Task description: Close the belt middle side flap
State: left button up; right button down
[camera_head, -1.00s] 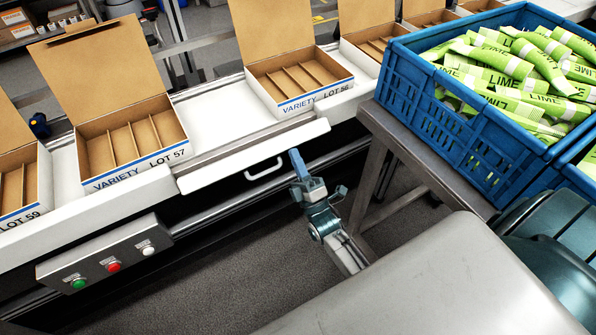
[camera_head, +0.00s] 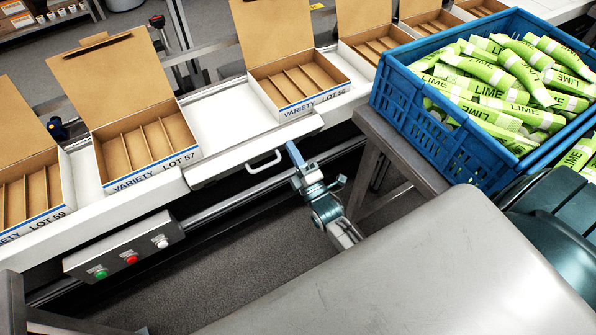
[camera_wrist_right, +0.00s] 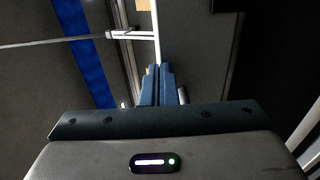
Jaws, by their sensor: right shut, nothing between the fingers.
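The middle side flap (camera_head: 225,165) is a white panel with a white bar handle (camera_head: 264,161) on the near side of the belt, between the LOT 57 and LOT 56 boxes. It stands out a little from the belt's front, and its exact angle is hard to judge. My right gripper (camera_head: 294,153) is shut and empty, its blue fingers pointing up just right of the handle, close to the flap's lower edge. I cannot tell if it touches. The shut fingers also show in the right wrist view (camera_wrist_right: 157,85). My left gripper is not in view.
Open boxes LOT 57 (camera_head: 190,158) and LOT 56 (camera_head: 342,94) stand on the belt (camera_head: 218,112). A blue crate (camera_head: 425,125) of lime packs rests on a metal table (camera_head: 400,150) to the right. A button box (camera_head: 80,265) hangs at lower left.

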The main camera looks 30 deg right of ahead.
aim_at(286, 137)
jog(key=r+g+p, duration=0.1)
jog(key=p, duration=0.1)
jog(key=w+r+g+p, duration=0.1)
jog(key=p, duration=0.1)
jog(key=shift+w+g+p, duration=0.3)
jog(key=shift+p, duration=0.1)
jog(key=shift+w+g+p, duration=0.45)
jog(key=shift+g+p, duration=0.15)
jog(key=shift+w+a+p, duration=0.1)
jog(key=shift+w+p, duration=0.2)
jog(key=shift+w, duration=0.05)
jog(key=shift+w+r, duration=0.1)
jog(key=shift+r, duration=0.05)
